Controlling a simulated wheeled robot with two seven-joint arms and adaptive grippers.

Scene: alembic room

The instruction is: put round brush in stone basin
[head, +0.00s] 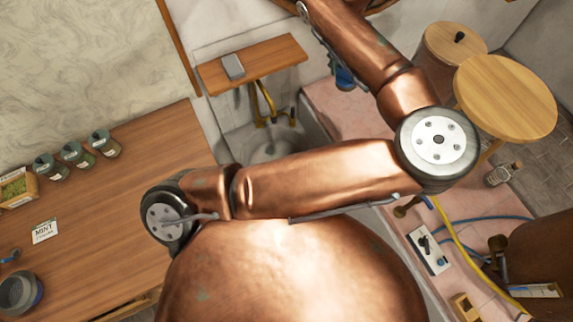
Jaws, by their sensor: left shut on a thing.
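The stone basin (270,146) is the pale grey basin under the wooden shelf, with a brass tap over it; my copper arm hides its near edge. My left gripper (345,77) shows only as a small blue and dark part behind my copper forearm, right of the basin. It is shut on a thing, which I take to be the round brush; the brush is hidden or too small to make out. My right gripper is not in view.
A wooden shelf (279,60) with a grey block (233,66) overhangs the basin. A wooden table (130,215) at left holds several jars, a mint card (45,231) and a grey cup (19,291).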

